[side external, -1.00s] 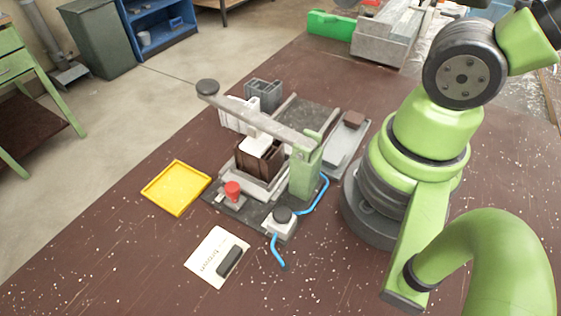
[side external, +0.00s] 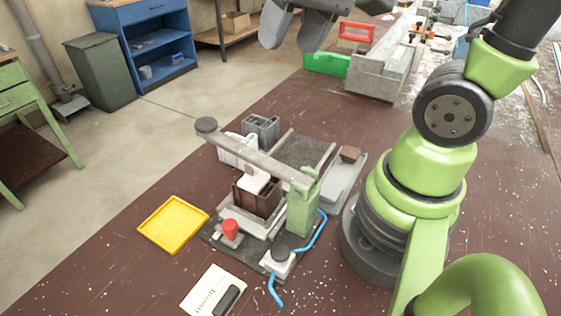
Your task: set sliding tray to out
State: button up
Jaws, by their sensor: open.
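The clamp fixture stands on the brown bench, with a long grey lever arm (side external: 250,153) over a dark brown block (side external: 257,196) and a green post (side external: 302,208) at its right. A light grey flat tray (side external: 343,186) with a small brown block (side external: 350,154) on its far end lies along the fixture's right side; it looks like the sliding tray. I cannot tell whether it is in or out. My gripper (side external: 294,36) is at the top edge of the view, high and well apart from the fixture. Its dark fingers are spread and empty.
A yellow tray (side external: 173,224) lies left of the fixture. A red button (side external: 230,229), a dark knob (side external: 280,252), a blue cable (side external: 309,238) and a labelled card (side external: 213,291) are at the front. A green bin (side external: 326,64) stands behind. Bench space behind the fixture is clear.

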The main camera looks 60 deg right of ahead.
jog(key=w+d+f+m+g+y, duration=0.1)
jog(key=w+d+f+m+g, duration=0.2)
jog(key=f, duration=0.6)
jog(key=w+d+f+m+g+y, duration=0.1)
jog(key=w+d+f+g, duration=0.3)
jog(key=f, duration=0.4)
jog(key=x, duration=0.9)
jog(key=shift+s+d+f, duration=0.15)
jog(key=shift+s+d, duration=0.15)
jog(key=shift+c, duration=0.2)
grip_shut()
jog(key=d, duration=1.3)
jog(key=shift+d, duration=0.35)
